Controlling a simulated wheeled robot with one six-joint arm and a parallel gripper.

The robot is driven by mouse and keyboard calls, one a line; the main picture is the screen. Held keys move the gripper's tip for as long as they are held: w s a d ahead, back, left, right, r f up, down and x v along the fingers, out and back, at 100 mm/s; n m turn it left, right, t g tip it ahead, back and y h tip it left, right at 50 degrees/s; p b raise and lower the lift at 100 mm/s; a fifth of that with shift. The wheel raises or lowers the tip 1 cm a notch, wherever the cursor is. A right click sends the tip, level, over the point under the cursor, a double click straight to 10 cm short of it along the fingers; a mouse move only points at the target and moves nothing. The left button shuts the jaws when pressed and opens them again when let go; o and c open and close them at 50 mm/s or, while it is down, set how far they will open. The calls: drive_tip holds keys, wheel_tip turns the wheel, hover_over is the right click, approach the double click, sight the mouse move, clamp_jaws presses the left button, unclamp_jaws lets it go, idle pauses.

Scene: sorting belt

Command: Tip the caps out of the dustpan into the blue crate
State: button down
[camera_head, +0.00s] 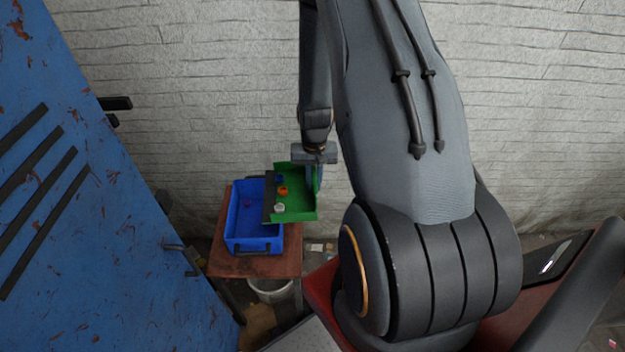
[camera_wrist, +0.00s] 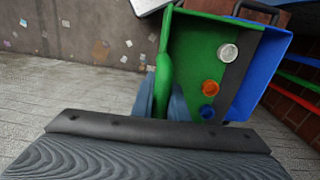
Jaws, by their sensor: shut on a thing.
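The green dustpan (camera_head: 298,206) hangs over the right part of the blue crate (camera_head: 262,245), its dark lip toward the left. A blue cap (camera_head: 280,178), an orange cap (camera_head: 283,190) and a white cap (camera_head: 279,208) lie in the pan near the lip. The wrist view shows the same white cap (camera_wrist: 228,52), orange cap (camera_wrist: 210,87) and blue cap (camera_wrist: 207,112) on the green pan (camera_wrist: 190,50). My gripper (camera_wrist: 161,95) is shut on the dustpan's green handle. A small purple thing (camera_head: 248,203) shows inside the crate; I cannot tell what it is.
The crate stands on a brown table (camera_head: 228,265) with a pale bucket (camera_head: 270,290) below it. A large blue scratched panel (camera_head: 110,200) with dark slots fills the left side. A pale brick wall (camera_head: 200,90) stands behind.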

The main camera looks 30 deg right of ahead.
wheel_tip(320, 180, down, 2)
drive_tip(key=shift+d+f+b, duration=0.1)
drive_tip(key=shift+f+b, duration=0.1)
drive_tip(key=shift+b, duration=0.45)
drive_tip(key=shift+f+b, duration=0.1)
drive_tip(key=shift+b, duration=0.2)
drive_tip(key=shift+w+a+b, duration=0.1)
drive_tip(key=shift+a+b, duration=0.1)
drive_tip(key=shift+b, duration=0.5)
drive_tip(key=b, duration=0.3)
drive_tip(key=shift+a+r+g+h, duration=0.1)
drive_tip(key=shift+r+g+h, duration=0.2)
drive_tip(key=shift+r+h, duration=0.1)
drive_tip(key=shift+w+a+r+h+b, duration=0.15)
drive_tip(key=shift+r+h+b, duration=0.2)
drive_tip(key=shift+b, duration=0.7)
